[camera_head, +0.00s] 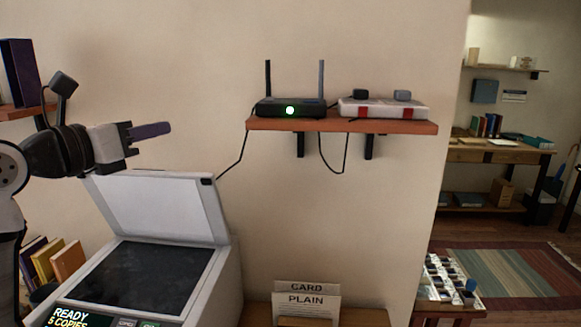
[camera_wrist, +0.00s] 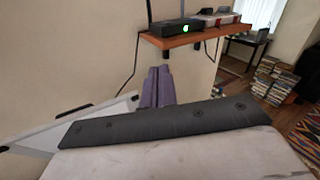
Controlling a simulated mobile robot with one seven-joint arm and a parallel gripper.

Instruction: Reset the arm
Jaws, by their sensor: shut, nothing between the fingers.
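My gripper (camera_head: 166,129) is at the left in the head view, above the raised lid of the copier and pointing right. Its purple fingers are closed together with nothing between them. In the wrist view the closed fingers (camera_wrist: 158,82) show at the middle, below and left of the wall shelf. My arm is raised and bent at the left edge of the head view, clear of the copier below.
The copier (camera_head: 231,265) stands open below my gripper, its lid (camera_head: 160,207) up. A wall shelf (camera_head: 345,125) to the right holds a router (camera_head: 270,109) and a white-and-red box (camera_head: 385,108). Books (camera_head: 43,262) stand at lower left. Wall space between gripper and shelf is free.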

